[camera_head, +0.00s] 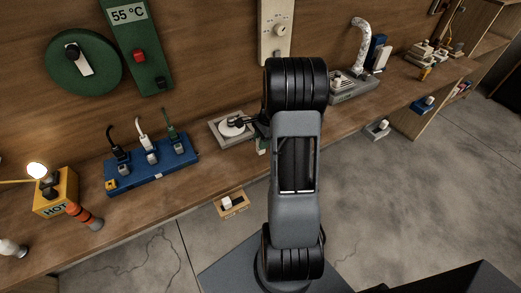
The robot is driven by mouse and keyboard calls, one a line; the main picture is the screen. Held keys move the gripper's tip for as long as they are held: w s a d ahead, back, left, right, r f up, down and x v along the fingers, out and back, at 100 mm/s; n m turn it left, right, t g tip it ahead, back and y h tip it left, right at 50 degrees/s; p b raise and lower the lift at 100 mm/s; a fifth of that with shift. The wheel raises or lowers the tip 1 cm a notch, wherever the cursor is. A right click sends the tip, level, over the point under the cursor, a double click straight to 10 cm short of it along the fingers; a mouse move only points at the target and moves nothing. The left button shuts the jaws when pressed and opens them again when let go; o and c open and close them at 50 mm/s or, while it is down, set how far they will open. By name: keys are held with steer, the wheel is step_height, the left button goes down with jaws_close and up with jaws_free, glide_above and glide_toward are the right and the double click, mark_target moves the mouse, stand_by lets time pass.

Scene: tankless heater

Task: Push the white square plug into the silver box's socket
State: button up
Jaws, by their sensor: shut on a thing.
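A low silver-grey box (216,128) sits on the wooden bench, left of my arm.
A blue strip (150,172) with several corded plugs stands to the left, beside a yellow HOT box (56,192). A grey unit (352,88) with a silver hose stands right of my arm. Bare bench (150,212) lies in front of the blue strip.

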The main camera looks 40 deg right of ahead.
steer(key=shift+r+p, duration=1.55)
steer(key=shift+r, duration=0.65)
steer(key=shift+s+d+f, duration=0.1)
